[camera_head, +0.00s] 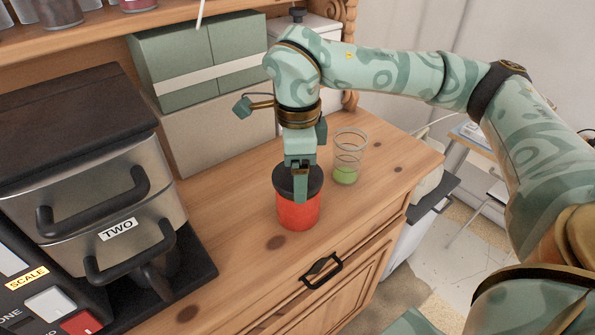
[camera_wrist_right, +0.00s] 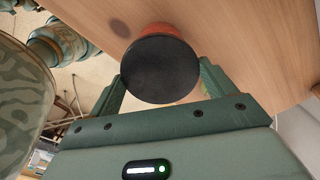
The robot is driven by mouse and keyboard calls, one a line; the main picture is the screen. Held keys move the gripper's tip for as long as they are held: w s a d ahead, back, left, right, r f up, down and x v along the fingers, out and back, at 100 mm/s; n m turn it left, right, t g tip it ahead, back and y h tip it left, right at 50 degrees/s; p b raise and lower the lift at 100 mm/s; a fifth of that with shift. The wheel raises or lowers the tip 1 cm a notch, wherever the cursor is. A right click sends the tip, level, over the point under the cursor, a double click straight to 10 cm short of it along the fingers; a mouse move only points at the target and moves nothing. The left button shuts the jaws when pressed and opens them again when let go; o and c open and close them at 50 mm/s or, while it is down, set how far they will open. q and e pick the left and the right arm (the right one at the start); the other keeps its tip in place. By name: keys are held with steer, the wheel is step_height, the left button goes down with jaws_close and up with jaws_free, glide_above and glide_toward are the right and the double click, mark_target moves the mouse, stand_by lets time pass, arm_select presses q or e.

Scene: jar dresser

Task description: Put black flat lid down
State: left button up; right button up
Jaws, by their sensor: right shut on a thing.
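The black flat lid (camera_head: 312,180) is at the top of a red jar (camera_head: 300,213) on the wooden dresser top. In the right wrist view the round lid (camera_wrist_right: 160,70) sits between the fingers of my right gripper (camera_wrist_right: 163,88), with the orange-red jar (camera_wrist_right: 158,30) behind it. My right gripper (camera_head: 300,188) points down and is shut on the lid. I cannot tell whether the lid rests fully on the jar or is slightly above it. My left gripper is not in view.
A clear glass with green contents (camera_head: 346,165) stands just right of the jar. Green boxes (camera_head: 200,60) stand behind, and a black and silver machine (camera_head: 100,190) is on the left. The dresser top (camera_head: 235,225) is bare left of the jar.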

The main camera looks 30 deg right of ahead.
steer(key=shift+d+f, duration=0.1)
steer(key=shift+f, duration=0.3)
steer(key=shift+f, duration=0.1)
steer(key=shift+f, duration=0.15)
steer(key=o, duration=0.9)
steer(key=shift+c, duration=0.2)
step_height(320, 180, up, 13)
steer(key=p, duration=0.1)
steer(key=shift+f+p, duration=0.2)
steer(key=shift+p, duration=0.15)
